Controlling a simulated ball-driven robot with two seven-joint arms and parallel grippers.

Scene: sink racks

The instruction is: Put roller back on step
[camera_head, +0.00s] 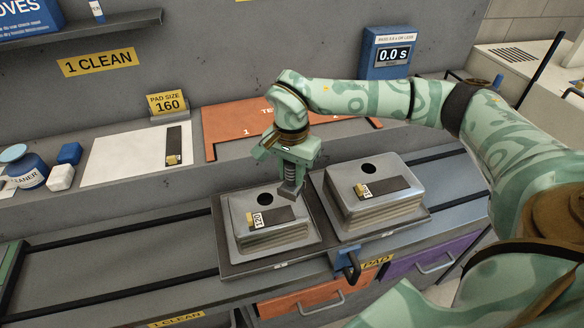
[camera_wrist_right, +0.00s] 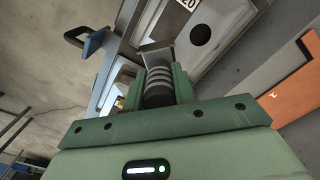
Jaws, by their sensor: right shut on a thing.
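My right gripper (camera_head: 289,178) points down over the left sink (camera_head: 240,228), and its fingers are shut on a roller. The right wrist view shows the roller (camera_wrist_right: 157,86) as a dark ribbed cylinder between the green fingers, with a grey metal piece (camera_wrist_right: 155,52) beyond it. In the head view a grey end (camera_head: 291,189) hangs below the gripper near a dark strip on the left sink; I cannot tell whether they touch. The raised grey step (camera_head: 190,178) runs behind the sinks. My left gripper is out of view.
The right sink (camera_head: 345,207) stands beside the left one on dark racks. An orange mat (camera_head: 225,127) and a white sheet (camera_head: 110,160) with a dark strip lie on the step. A blue timer (camera_head: 388,52) stands behind.

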